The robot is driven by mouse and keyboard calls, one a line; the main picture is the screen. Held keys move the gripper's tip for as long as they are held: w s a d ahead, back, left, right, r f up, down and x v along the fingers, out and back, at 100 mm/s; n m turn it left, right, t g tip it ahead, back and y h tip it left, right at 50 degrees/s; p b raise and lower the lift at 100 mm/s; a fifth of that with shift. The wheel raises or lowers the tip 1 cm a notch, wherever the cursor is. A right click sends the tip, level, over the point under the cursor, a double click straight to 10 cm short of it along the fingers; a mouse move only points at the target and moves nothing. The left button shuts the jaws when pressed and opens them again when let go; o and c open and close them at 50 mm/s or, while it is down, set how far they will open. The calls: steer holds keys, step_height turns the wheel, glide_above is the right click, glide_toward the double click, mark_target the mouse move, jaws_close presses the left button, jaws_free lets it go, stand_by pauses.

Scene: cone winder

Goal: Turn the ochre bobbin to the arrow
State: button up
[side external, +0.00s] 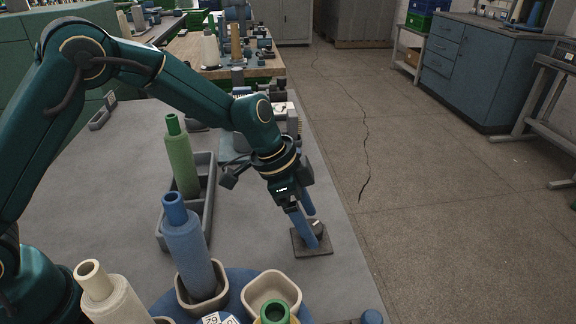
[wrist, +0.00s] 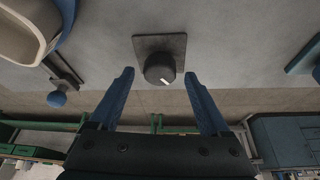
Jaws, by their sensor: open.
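I see no clearly ochre bobbin on the blue turntable (side external: 243,284), which is cut off by the bottom edge, and no arrow. The turntable bears a beige cup with a blue bobbin (side external: 190,248), an empty beige cup (side external: 270,289) and a green-topped bobbin (side external: 275,312), mostly cut off. A dark round knob (wrist: 160,66) with a white mark sits on a square plate (side external: 300,245) right of the turntable. My gripper (side external: 315,230) is open over the knob. In the wrist view, its blue fingers (wrist: 159,75) stand either side, apart from the knob.
A grey tray (side external: 208,190) holds a green bobbin (side external: 180,158). A cream bobbin (side external: 112,298) stands at lower left. A blue round-topped thing (side external: 371,317) is at the table's near right edge. Bare tabletop surrounds the plate; a brownish cone (side external: 235,42) stands on the far bench.

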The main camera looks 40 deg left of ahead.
steer(key=shift+w+d+f, duration=0.1)
steer(key=shift+f, duration=0.15)
jaws_close()
steer(key=n+y, duration=0.1)
steer(key=n, duration=0.2)
steer(key=n+t+y, duration=0.1)
steer(key=n, duration=0.2)
steer(key=shift+d, duration=0.15)
steer(key=n+y, duration=0.1)
steer(key=n, duration=0.2)
steer(key=n+y, duration=0.1)
steer(key=n, duration=0.1)
steer(key=shift+d+n+t, duration=0.1)
steer(key=shift+n+t, duration=0.3)
steer(key=shift+s, duration=0.2)
stand_by(0.9)
